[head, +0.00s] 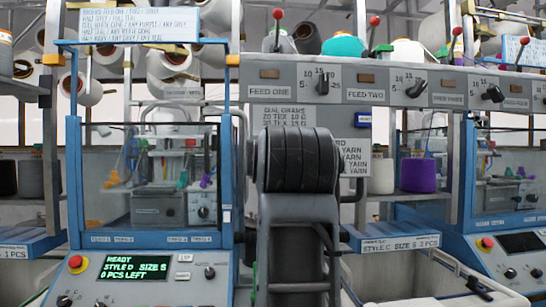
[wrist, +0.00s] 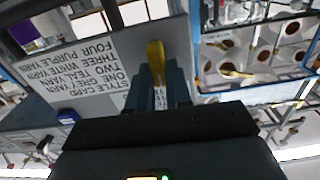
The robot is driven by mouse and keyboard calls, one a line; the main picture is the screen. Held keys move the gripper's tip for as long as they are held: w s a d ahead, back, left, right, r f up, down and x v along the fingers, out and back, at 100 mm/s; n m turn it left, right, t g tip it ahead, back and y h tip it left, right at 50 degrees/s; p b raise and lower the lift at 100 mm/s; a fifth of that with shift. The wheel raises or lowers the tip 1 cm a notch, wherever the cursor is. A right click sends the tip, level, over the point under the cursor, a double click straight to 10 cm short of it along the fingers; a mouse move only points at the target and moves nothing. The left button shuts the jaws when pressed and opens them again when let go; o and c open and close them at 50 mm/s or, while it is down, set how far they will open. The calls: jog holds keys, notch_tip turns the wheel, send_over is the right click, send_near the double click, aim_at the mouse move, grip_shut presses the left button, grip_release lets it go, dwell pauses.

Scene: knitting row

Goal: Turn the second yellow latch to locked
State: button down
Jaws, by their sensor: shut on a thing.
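In the wrist view my gripper (wrist: 159,80) has its two dark fingers close together on a yellow latch (wrist: 155,52). The latch's yellow end sticks out past the fingertips, in front of the grey card panel's edge. Whether it is the second latch, and whether it is turned to locked, I cannot tell. Another yellow piece (wrist: 235,71) shows to the right, apart from my gripper. In the head view my arm (head: 297,200) fills the middle and hides my gripper and the held latch.
The style card (wrist: 85,80) appears upside down left of my gripper. In the head view, a blue-framed machine with a green-lit screen (head: 138,267) stands left and another machine (head: 505,250) right. A feed panel with black knobs (head: 323,83) runs above.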

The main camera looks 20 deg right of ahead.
jog(key=shift+s+d+f+m+b, duration=0.15)
jog(key=shift+m+b, duration=1.25)
jog(key=shift+m, duration=1.55)
jog(key=shift+d+f+m+b, duration=0.25)
jog(key=shift+m+b, duration=1.15)
jog(key=shift+m, duration=1.5)
jog(key=shift+s+d+f+m+b, duration=0.2)
jog(key=shift+m+b, duration=1.2)
jog(key=shift+m, duration=1.55)
jog(key=shift+w, duration=0.15)
jog(key=c, duration=1.1)
grip_release()
jog(key=shift+o, duration=0.2)
